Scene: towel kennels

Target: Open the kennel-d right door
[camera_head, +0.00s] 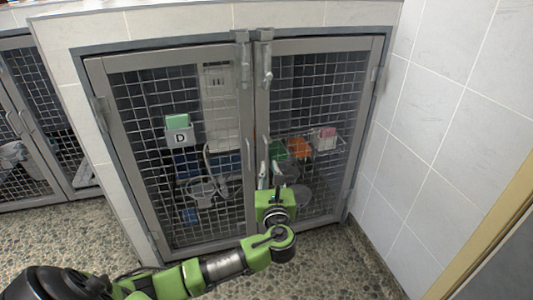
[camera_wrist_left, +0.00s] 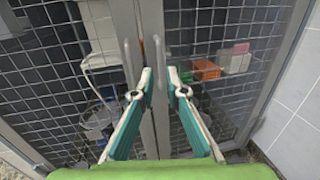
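Kennel D has a grey-framed left door (camera_head: 180,150) with a "D" card holder (camera_head: 180,133) and a right door (camera_head: 315,110). Both mesh doors look shut, meeting at the middle posts. The right door also shows in the left wrist view (camera_wrist_left: 237,90). The right door's slim handle (camera_head: 267,150) is on its inner post. My left gripper (camera_head: 269,176) is in front of that post, just below the handle. In the left wrist view its two fingertips (camera_wrist_left: 160,75) are apart, with the right door's post between them. I cannot tell whether they touch the handle. My right gripper is out of view.
Metal latches (camera_head: 265,58) sit at the top of both doors. A tiled wall (camera_head: 440,130) stands close on the right. Another kennel (camera_head: 40,120) is at the left. Bins, including an orange one (camera_head: 299,147), show behind the mesh. The pebbled floor (camera_head: 335,265) in front is clear.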

